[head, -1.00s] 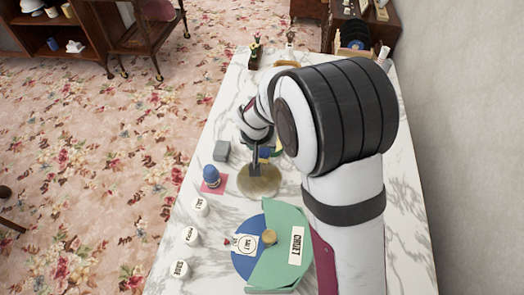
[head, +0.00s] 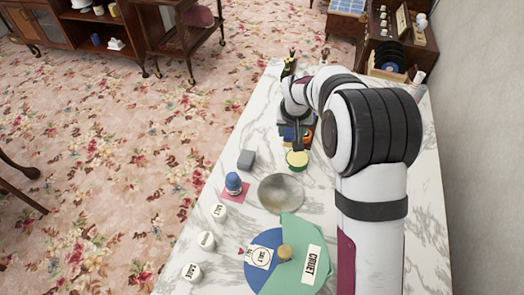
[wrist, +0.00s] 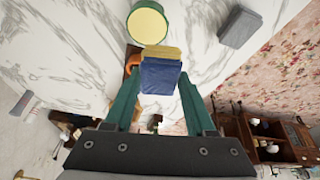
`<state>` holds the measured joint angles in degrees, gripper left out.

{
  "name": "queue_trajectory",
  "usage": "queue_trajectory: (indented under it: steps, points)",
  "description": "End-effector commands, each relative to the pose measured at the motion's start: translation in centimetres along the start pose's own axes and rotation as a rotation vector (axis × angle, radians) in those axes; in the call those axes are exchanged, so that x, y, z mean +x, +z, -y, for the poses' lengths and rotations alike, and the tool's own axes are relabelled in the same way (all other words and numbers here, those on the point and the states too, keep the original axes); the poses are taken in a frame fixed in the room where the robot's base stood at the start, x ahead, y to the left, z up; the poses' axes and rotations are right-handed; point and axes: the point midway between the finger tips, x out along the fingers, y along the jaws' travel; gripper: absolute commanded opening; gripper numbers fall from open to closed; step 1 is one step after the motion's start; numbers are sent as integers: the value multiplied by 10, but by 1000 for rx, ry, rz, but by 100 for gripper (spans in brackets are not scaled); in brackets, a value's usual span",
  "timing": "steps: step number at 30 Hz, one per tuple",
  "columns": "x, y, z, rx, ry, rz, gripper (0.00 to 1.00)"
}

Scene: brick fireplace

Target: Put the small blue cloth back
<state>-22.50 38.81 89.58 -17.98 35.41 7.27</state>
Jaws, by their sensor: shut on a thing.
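The small blue cloth (wrist: 160,77) is a folded dark blue square between my gripper's fingertips in the wrist view. My gripper (wrist: 158,92) is shut on it. A yellow folded piece (wrist: 162,52) shows just past its edge; I cannot tell whether they touch. In the head view my gripper (head: 297,143) points down at the far part of the marble table, over a small group of blue, yellow and orange pieces (head: 307,133). My arm and fingers partly hide this group, so the blue cloth's exact edges there are unclear.
A green tin with a yellow top (head: 297,159) stands just nearer than my gripper. A grey block (head: 246,159), a round metallic disc (head: 280,193), a blue item on a pink square (head: 233,184) and white jars (head: 218,212) stand nearer. Bare marble (head: 255,125) lies left of my gripper.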

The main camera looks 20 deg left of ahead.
Motion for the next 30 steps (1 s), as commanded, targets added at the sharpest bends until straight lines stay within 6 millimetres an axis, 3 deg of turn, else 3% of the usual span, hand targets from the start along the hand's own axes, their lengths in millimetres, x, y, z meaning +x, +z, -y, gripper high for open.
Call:
queue_trajectory:
  steps: [3, 7, 15, 18, 22, 27, 30]
  points:
    - [5, -28, -3, -88, -50, -11, 0]
    - [11, -41, 5, -145, -80, -21, 0]
    - [60, -41, 83, -155, -82, -22, 0]
    - [73, -41, 102, -153, -82, -22, 0]
    - [82, -40, 113, -151, -81, -21, 0]
    - [110, -28, 113, -150, -79, -19, 0]
    - [117, -26, 113, -150, -80, -23, 0]
